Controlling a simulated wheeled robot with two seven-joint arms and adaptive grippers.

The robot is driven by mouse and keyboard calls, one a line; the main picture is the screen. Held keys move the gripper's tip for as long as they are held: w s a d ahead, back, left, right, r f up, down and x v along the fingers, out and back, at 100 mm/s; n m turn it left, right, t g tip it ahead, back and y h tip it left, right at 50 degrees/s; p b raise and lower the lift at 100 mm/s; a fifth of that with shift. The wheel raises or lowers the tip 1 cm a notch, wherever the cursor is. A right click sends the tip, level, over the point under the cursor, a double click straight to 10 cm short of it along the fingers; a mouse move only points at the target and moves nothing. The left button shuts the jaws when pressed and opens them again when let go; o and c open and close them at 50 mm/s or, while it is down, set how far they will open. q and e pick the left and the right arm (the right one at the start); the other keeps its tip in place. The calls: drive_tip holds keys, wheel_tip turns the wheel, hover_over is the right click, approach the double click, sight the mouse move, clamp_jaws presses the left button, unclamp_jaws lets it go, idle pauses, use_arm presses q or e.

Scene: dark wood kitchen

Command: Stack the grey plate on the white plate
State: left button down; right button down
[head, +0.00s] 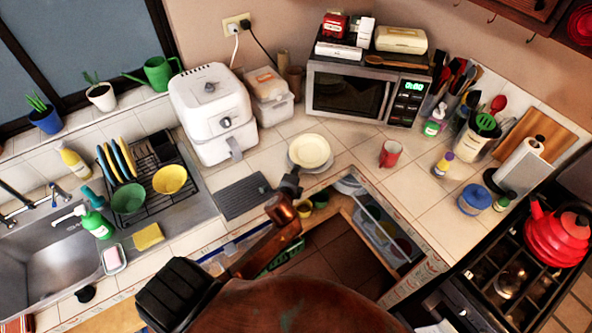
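A cream-white plate (310,150) is on the counter corner in front of the microwave. A grey plate (325,166) shows as a rim around its lower edge; the white plate appears to lie over it, and most of the grey plate is hidden. My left gripper (291,181) is at the near-left edge of the plates, pointing at them. Its fingers are small and dark, so I cannot tell whether they are open, shut or touching a plate. My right gripper is not in view.
A white air fryer (212,112) and a food container (270,97) stand left of the plates. A dark ribbed mat (241,198) lies at left.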

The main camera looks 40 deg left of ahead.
use_arm(q)
drive_tip(key=c, duration=2.6)
unclamp_jaws()
drive_tip(key=shift+f, duration=0.15)
drive_tip(key=o, duration=0.4)
drive_tip(key=shift+o, duration=0.2)
drive_tip(key=shift+r, duration=0.4)
drive_tip(key=v, duration=1.2)
drive_tip(key=shift+p, duration=0.4)
drive_tip(key=shift+s, duration=0.1)
